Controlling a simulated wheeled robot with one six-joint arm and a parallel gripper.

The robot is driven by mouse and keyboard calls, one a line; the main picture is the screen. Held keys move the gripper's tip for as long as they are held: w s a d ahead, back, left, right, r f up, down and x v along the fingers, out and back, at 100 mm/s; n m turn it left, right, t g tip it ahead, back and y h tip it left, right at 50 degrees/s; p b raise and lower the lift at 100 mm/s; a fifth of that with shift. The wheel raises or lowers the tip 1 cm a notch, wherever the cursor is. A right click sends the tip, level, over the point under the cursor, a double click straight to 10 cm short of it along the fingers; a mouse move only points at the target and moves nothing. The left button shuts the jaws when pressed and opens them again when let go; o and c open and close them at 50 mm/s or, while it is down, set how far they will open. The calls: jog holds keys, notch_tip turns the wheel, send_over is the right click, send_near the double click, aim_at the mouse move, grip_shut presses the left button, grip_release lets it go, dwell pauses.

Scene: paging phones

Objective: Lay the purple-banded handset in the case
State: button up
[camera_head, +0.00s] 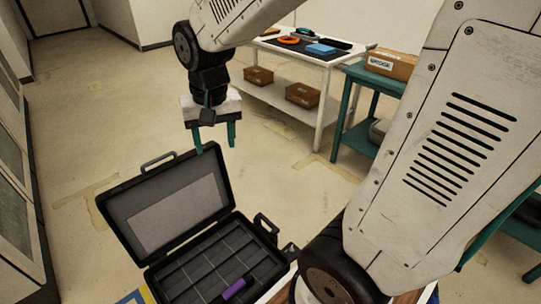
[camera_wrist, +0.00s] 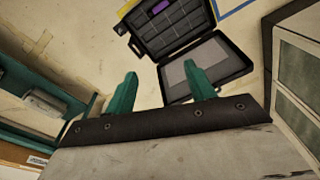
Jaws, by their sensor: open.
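The open black case (camera_head: 170,212) stands low at the front, its lid raised and its base divided into compartments. A dark item with a purple band (camera_head: 237,288), likely the purple-banded handset, lies in a near compartment of the base. In the wrist view the case (camera_wrist: 207,63) is upper right of centre, with the purple patch (camera_wrist: 160,6) at the top edge. My gripper (camera_head: 214,140) is open and empty, its teal fingers apart above and behind the lid. Its fingers also show in the wrist view (camera_wrist: 160,75).
A white table (camera_head: 322,57) at the back holds an orange ring (camera_head: 288,40), a blue item (camera_head: 320,49) and dark items. Brown boxes (camera_head: 302,94) sit on its lower shelf. A teal stand (camera_head: 347,110) with a labelled box (camera_head: 390,64) is to its right. Left floor is clear.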

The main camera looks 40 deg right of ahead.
jog(key=s+r+n, duration=0.2)
jog(key=s, duration=0.6)
jog(key=s+r+n, duration=0.2)
jog(key=s+r, duration=0.1)
jog(key=s, duration=0.6)
jog(key=shift+d, duration=0.3)
jog(key=shift+c, duration=0.2)
